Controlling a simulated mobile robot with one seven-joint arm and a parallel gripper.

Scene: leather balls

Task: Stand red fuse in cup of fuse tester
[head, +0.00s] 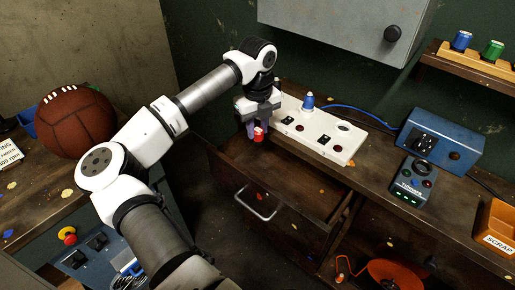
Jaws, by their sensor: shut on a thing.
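The red fuse (259,138) is between the fingers of my gripper (258,130), which is shut on it. My gripper points down over the open drawer, beside the left end of the white panel. The likely fuse tester (408,190) is a small dark box on the bench at the right, with a label too small to read surely and green lights at its front. A dark round cup (423,168) shows near its back. My gripper is well to the left of it.
A white panel (318,130) on the bench holds a blue fuse (308,102). A blue box (443,138) stands behind the tester; an orange scrap bin (499,228) is at right. The open drawer (275,180) juts forward. A grey cabinet (350,25) hangs above.

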